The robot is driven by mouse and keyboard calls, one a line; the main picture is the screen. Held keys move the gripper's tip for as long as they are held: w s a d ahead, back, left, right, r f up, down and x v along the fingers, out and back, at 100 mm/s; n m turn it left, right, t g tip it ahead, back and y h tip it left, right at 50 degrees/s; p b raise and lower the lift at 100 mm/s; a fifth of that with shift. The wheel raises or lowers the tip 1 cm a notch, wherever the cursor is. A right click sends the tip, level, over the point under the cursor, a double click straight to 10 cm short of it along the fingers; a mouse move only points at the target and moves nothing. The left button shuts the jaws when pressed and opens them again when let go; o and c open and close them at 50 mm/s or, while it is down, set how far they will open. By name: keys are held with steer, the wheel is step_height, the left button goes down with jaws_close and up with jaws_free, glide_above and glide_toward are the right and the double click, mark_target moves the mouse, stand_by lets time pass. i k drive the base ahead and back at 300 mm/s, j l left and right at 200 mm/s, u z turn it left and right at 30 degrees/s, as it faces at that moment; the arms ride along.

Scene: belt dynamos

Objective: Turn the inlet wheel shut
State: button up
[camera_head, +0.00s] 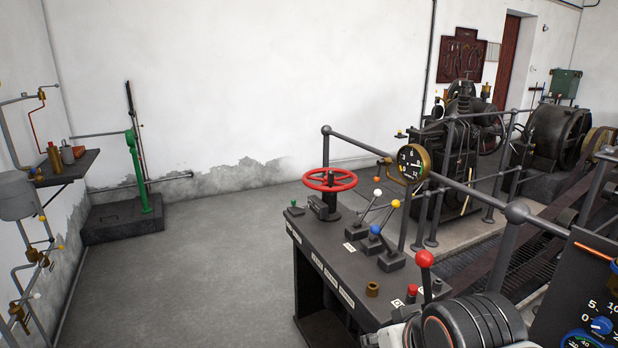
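A red spoked handwheel (330,179), which looks like the inlet wheel, lies nearly flat on a short dark stem. It stands at the far left part of a dark control desk (327,243), in the middle of the head view. Nothing touches the wheel. Whether its valve is open or shut cannot be told from this frame. My gripper's fingers do not show. A black ribbed, rounded part with pale pieces at the bottom edge, right of centre, seems to be my arm, well apart from the wheel.
Levers with white, yellow and blue knobs (376,229) stand right of the wheel. A red-knobbed lever (424,259) rises nearer. A round gauge (411,164) and a grey railing (470,190) stand behind. Bare floor (190,285) lies left of the desk.

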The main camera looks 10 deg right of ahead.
mark_target(330, 180)
steer(key=i+j, duration=0.3)
steer(key=j, duration=0.15)
steer(key=i+j, duration=0.3)
steer(key=j, duration=0.15)
steer(key=i+j, duration=0.3)
steer(key=j, duration=0.15)
steer(key=l+z, duration=0.05)
